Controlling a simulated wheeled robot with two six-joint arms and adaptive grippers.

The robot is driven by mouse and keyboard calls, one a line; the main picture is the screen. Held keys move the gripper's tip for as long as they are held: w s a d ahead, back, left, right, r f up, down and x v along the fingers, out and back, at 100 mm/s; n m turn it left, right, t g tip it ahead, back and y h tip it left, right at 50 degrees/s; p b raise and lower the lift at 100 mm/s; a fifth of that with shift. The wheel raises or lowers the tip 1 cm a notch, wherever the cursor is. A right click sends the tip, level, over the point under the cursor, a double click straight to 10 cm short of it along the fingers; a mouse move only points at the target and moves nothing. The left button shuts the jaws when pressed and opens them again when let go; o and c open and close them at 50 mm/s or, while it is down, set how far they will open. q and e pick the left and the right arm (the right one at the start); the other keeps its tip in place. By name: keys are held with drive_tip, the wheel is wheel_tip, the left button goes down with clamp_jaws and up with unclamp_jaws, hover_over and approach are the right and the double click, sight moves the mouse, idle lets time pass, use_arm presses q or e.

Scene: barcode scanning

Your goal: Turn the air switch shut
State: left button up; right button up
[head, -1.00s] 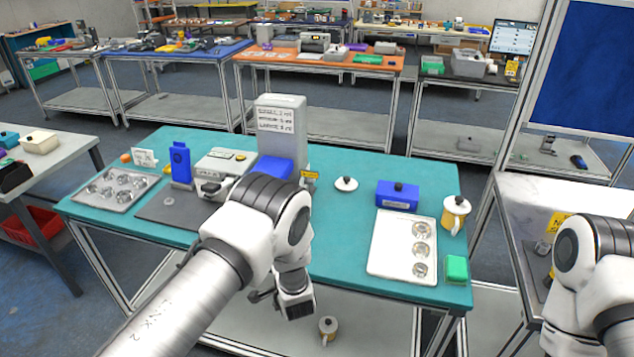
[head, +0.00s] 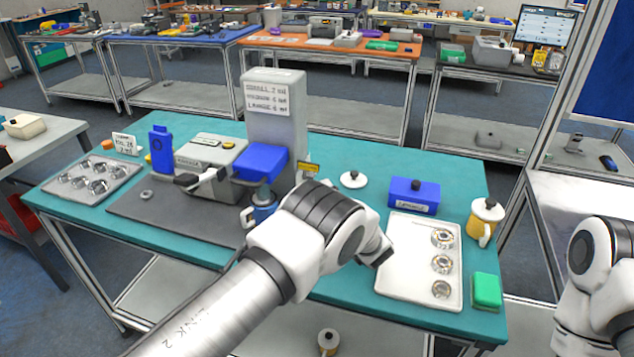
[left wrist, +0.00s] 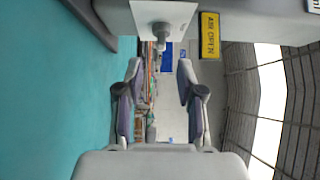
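In the left wrist view the air switch (left wrist: 161,34) is a small grey metal knob on a white plate, seen between my fingers and beyond their tips. A yellow tag (left wrist: 209,36) beside it appears to read "AIR OPEN". In the head view that yellow tag (head: 308,170) stands right of the grey machine; the knob is hidden there behind my left arm. My left gripper (left wrist: 160,68) is open and empty, its fingers on either side of the knob's line and apart from it. My right arm is at the right edge of the head view; its gripper is out of view.
The grey machine (head: 275,110) with a blue head (head: 262,160) stands on the teal table (head: 350,150).

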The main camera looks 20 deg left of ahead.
use_arm(q)
drive_tip(key=shift+w+a+f+b, duration=0.5)
drive_tip(key=shift+w+a+b, duration=0.4)
drive_tip(key=shift+b, duration=3.35)
drive_tip(key=p+x, duration=0.1)
drive_tip(key=x, duration=0.1)
drive_tip(key=r+p+x, duration=0.1)
drive_tip(key=x, duration=0.1)
drive_tip(key=shift+w+a, duration=0.2)
drive_tip(key=shift+w, duration=0.05)
drive_tip(key=shift+w+a+r, duration=0.1)
drive_tip(key=shift+a, duration=0.2)
drive_tip(key=shift+d, duration=0.15)
drive_tip(key=shift+c, duration=0.7)
clamp_jaws()
